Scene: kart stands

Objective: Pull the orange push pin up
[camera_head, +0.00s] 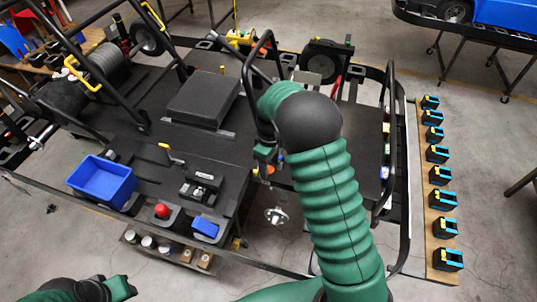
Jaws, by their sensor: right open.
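My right arm reaches up the middle and bends over at a dark round joint. My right gripper (266,168) points down at the right edge of the black bench and is open. A small orange-red spot (271,170) shows right at its fingers. It may be the push pin, but it is too small and partly hidden to be sure, and I cannot tell whether the fingers touch it. My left gripper (120,288) is low at the bottom left, away from the bench; its fingers are too unclear to read.
A blue bin (102,181), a red knob (162,210) and a blue block (205,227) sit on the black bench. Black kart frame bars (391,140) rise around my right arm. Several black, blue and yellow batteries (443,200) line a wooden board at the right.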

